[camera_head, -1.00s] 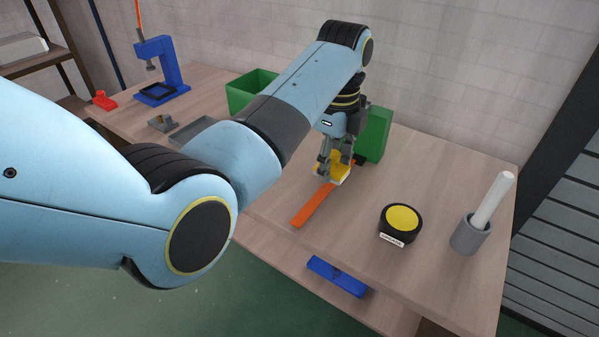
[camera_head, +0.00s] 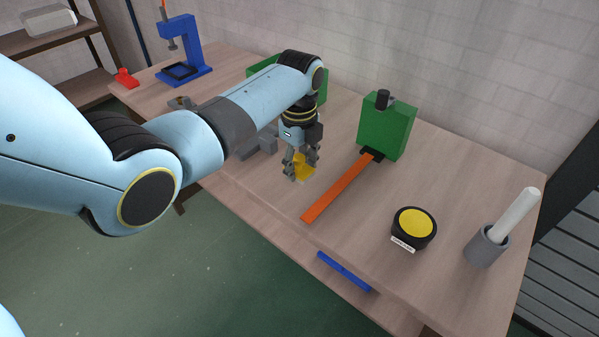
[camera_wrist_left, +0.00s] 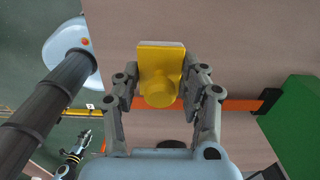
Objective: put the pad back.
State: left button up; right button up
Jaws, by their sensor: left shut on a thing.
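My left gripper (camera_head: 300,168) is shut on the yellow pad (camera_head: 304,171), a blocky yellow piece with a round knob and a pale edge. The left wrist view shows the pad (camera_wrist_left: 161,60) between the two fingers of the gripper (camera_wrist_left: 160,84). In the head view it is left of the orange strip (camera_head: 337,190) on the table. I cannot tell if it touches the tabletop. The strip's far end meets a black piece at the foot of a green block (camera_head: 385,132).
A round black puck with a yellow top (camera_head: 413,223) and a grey cup holding a white rod (camera_head: 488,246) stand at the right. A blue press (camera_head: 186,48) stands far left; grey parts (camera_head: 258,142) and a green bin (camera_head: 262,68) lie partly behind my arm.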

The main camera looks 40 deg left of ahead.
aim_at(300, 175)
pick_arm(q)
notch_tip(300, 175, down, 3)
jog(key=shift+r, duration=0.1)
jog(key=shift+f, duration=0.35)
jog(key=o, duration=1.2)
pick_arm(e)
jog(key=shift+s+d+f, duration=0.2)
jog(key=shift+s+d, duration=0.05)
jog(key=shift+s, duration=0.25)
